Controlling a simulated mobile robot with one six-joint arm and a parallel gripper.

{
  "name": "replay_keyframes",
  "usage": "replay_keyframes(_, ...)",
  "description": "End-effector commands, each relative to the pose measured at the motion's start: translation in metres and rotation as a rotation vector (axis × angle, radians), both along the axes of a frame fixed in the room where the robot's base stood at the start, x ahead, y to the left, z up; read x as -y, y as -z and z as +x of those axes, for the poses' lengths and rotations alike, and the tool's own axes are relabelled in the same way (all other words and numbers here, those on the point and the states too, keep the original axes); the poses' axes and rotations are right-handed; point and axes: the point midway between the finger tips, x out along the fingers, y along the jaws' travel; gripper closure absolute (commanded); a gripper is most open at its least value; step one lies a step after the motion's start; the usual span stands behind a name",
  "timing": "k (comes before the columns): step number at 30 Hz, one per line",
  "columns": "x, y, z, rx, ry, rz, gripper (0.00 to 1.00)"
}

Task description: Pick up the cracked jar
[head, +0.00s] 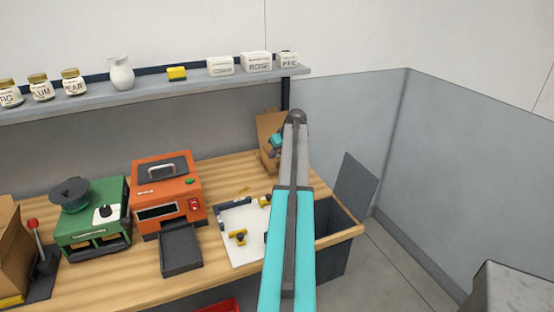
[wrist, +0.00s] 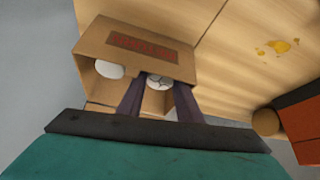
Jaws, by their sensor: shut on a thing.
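The cracked jar (wrist: 156,82) stands in a cardboard box in the wrist view, its white round top marked with dark crack lines. My gripper (wrist: 158,92) has its two dark fingers on either side of this jar and is shut on it. A second white round top (wrist: 109,69) shows to its left inside the box, with no cracks that I can see. In the head view my gripper (head: 277,141) is partly visible at the box; my arm hides much of it, and the jar cannot be made out there.
The cardboard box (head: 262,126) stands at the bench's back right; its flap bears a red label (wrist: 143,47). Yellow spills (wrist: 278,46) lie on the bench. An orange machine (head: 165,183), a green machine (head: 92,222) and a white board (head: 240,215) stand nearby. A shelf (head: 140,94) runs above.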

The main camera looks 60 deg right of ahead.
Motion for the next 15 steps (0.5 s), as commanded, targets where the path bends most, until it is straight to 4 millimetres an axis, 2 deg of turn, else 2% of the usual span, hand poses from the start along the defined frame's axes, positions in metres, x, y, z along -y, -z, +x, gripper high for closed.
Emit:
replay_keyframes(8, 0.0, -0.013, 0.001, 0.002, -0.001, -0.001, 0.93)
replay_keyframes(15, 0.001, -0.04, 0.001, 0.001, -0.001, -0.003, 0.93)
